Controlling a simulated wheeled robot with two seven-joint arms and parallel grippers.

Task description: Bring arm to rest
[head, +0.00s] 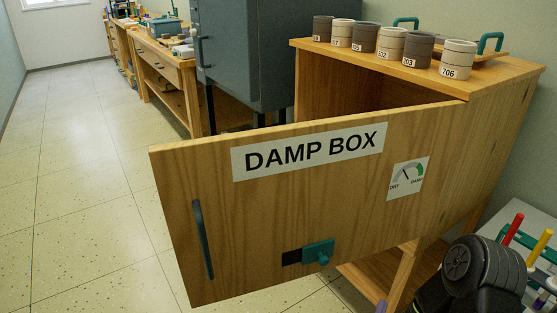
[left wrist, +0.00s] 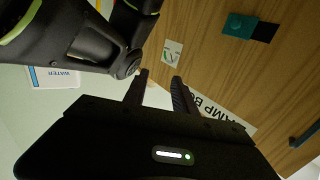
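The damp box (head: 320,85) is a wooden cabinet with its door (head: 215,220) swung open. The door bears a "DAMP BOX" label, a dry/damp dial (head: 408,177), a dark handle (head: 203,240) and a teal latch (head: 318,252). In the left wrist view, my left gripper (left wrist: 160,77) has its two fingers apart with nothing seen between them. The door's face (left wrist: 215,70) shows beyond the fingers, with its label upside down; whether they touch it is unclear. My left gripper is not identifiable in the head view. My right gripper is not clearly seen in either view.
Several grey and beige pots (head: 391,45) stand on the cabinet top beside a teal-handled board (head: 490,55). A grey kiln-like cabinet (head: 240,50) and a wooden workbench (head: 160,60) stand behind. Red and yellow rods (head: 513,229) stand lower right. Floor (head: 90,200) at left is clear.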

